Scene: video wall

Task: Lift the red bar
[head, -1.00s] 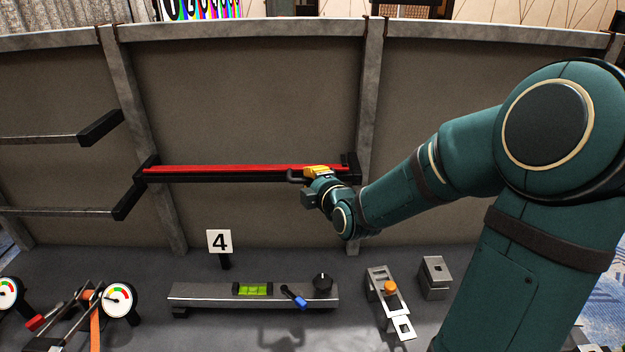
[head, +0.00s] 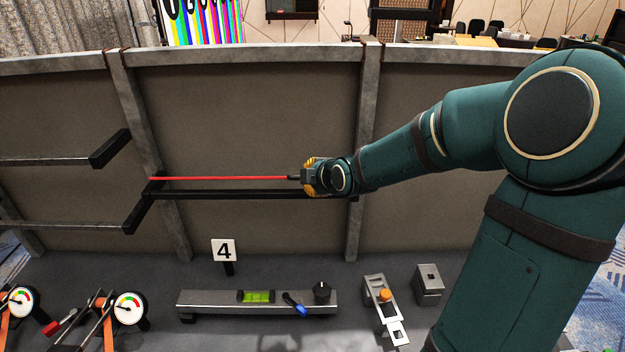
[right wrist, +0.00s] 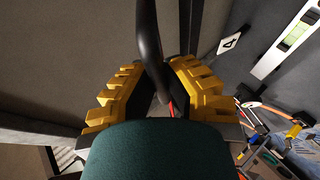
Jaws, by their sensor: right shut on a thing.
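The red bar (head: 220,178) runs level along the wall panel in the head view, a thin strip with a gap over the black rail (head: 240,194). Its left end is close to the rail's left bracket; I cannot tell whether they touch. My right gripper (head: 302,176) is shut on the black handle at the bar's right end. In the right wrist view, the black handle (right wrist: 149,45) passes between the yellow fingers of my right gripper (right wrist: 158,80), and a bit of red bar (right wrist: 171,108) shows behind it. My left gripper is out of view.
Below stand a number 4 sign (head: 223,250), a steel beam with a green level (head: 257,297), a metal latch with an orange knob (head: 385,296) and round gauges (head: 129,308). Empty brackets (head: 110,149) jut out at left. The wall above the bar is clear.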

